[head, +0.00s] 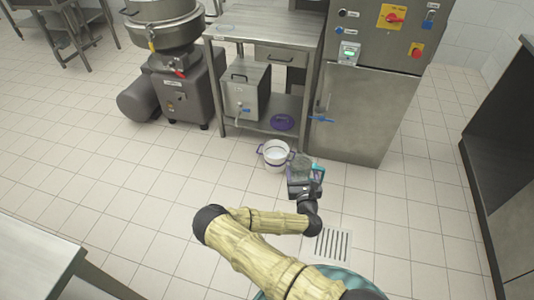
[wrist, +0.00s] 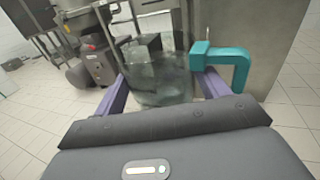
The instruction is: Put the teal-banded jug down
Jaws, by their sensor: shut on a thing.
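The jug (wrist: 160,78) is clear and see-through, with a teal handle on its right in the wrist view. My gripper (wrist: 164,85) is shut on it, with one purple finger on each side of its body. In the head view the jug (head: 302,164) is small and partly hidden behind my gripper (head: 303,178). It is close to the right of the white pot. I cannot tell how high the jug's base is above the floor. No teal band can be made out on its body, and its contents are unclear.
A white pot (head: 274,156) with purple handles stands on the tiled floor. A purple lid (head: 283,122) lies on the steel table's lower shelf (head: 258,125), beside a metal box with a tap (head: 245,90). A steel cabinet (head: 355,120) stands behind. Floor right of my gripper is clear, with a drain (head: 331,243).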

